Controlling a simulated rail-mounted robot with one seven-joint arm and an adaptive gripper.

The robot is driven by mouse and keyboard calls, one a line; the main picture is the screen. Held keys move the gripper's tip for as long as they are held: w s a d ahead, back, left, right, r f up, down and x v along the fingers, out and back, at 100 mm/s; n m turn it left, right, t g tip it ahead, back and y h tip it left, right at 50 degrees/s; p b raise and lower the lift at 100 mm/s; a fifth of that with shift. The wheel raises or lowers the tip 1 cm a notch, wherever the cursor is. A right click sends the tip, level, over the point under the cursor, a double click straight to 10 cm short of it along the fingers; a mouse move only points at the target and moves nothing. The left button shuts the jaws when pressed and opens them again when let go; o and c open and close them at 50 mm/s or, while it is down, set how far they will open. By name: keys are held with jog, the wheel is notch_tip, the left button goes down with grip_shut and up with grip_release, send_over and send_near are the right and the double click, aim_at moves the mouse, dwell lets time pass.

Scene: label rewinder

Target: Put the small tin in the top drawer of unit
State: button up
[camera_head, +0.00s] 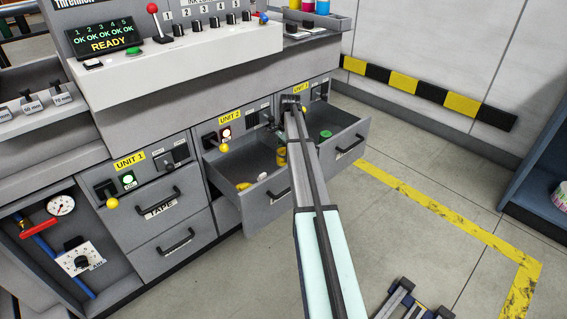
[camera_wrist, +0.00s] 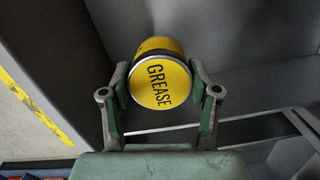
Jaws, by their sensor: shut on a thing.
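The small tin (camera_wrist: 160,80) is yellow with a silver rim and "GREASE" on its round face. In the wrist view it sits between the two fingers of my gripper (camera_wrist: 159,90), which is shut on it. In the head view a yellow tin (camera_head: 281,157) shows partly behind my arm, at the open top drawer (camera_head: 268,200) of unit 2. My gripper is mostly hidden there. I cannot tell whether the tin touches the drawer floor. Grey drawer walls lie around it in the wrist view.
Small yellow and pale items (camera_head: 242,187) lie in unit 2's drawer. The neighbouring drawer (camera_head: 350,143) is also open, with a green item (camera_head: 326,133) inside. Unit 1's drawers (camera_head: 160,206) are shut. Open floor with a yellow line lies to the right.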

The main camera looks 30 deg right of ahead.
jog(key=shift+f+b, duration=0.35)
jog(key=shift+f, duration=1.85)
jog(key=o, duration=1.3)
jog(key=shift+f, duration=0.15)
jog(key=shift+c, duration=0.2)
jog(key=r, duration=0.4)
jog(key=d+r+p, duration=0.1)
jog(key=r, duration=0.3)
jog(key=r+p, duration=0.1)
jog(key=r, duration=0.3)
jog(key=shift+d+r, duration=0.15)
jog(key=shift+d, duration=0.05)
